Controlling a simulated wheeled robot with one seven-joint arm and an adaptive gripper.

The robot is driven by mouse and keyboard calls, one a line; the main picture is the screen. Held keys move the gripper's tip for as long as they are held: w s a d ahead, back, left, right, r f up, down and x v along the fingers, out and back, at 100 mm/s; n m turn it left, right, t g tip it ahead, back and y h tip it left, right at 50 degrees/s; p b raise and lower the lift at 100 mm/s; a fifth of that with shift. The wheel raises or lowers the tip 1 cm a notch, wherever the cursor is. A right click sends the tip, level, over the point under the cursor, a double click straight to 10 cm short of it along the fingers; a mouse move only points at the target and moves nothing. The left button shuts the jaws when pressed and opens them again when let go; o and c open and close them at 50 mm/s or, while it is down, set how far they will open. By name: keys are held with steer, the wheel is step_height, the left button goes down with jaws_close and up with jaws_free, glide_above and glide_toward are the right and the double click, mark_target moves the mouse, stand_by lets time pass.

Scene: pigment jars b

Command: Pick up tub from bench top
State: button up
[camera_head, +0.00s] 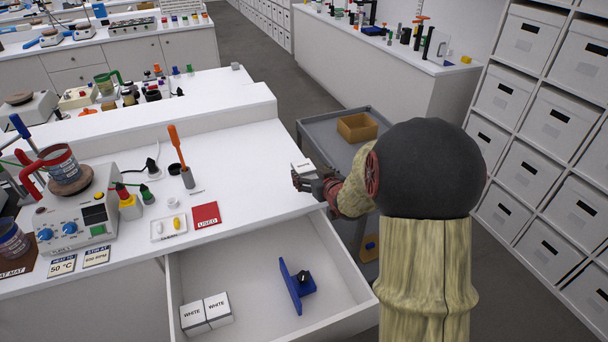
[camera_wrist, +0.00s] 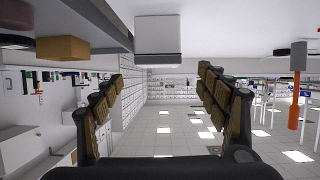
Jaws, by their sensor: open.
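The tub (camera_head: 302,170) is a small white box with dark lettering on the right end of the bench top (camera_head: 250,165). In the wrist view, which looks upside down, the tub (camera_wrist: 158,42) shows at the top centre, against the bench surface. My gripper (camera_head: 310,184) is at the bench's right edge, close beside the tub, and partly overlaps it in the head view. Its fingers (camera_wrist: 160,85) are spread open, with nothing held between them. The tub lies beyond and to one side of the fingertips; whether they touch it cannot be told.
A grey cart (camera_head: 330,128) with a brown box (camera_head: 357,127) stands behind my arm. A holder with an orange-handled tool (camera_head: 177,147) stands left on the bench.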

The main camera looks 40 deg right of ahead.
mark_target(306, 169)
steer(key=shift+w+d+f+t, duration=0.3)
steer(key=shift+w+d+f, duration=0.15)
steer(key=shift+f, duration=0.2)
steer(key=b+x, duration=0.3)
steer(key=x, duration=0.4)
steer(key=shift+w+a, duration=0.15)
steer(key=shift+w, duration=0.1)
steer(key=shift+c, duration=0.6)
steer(key=c, duration=1.3)
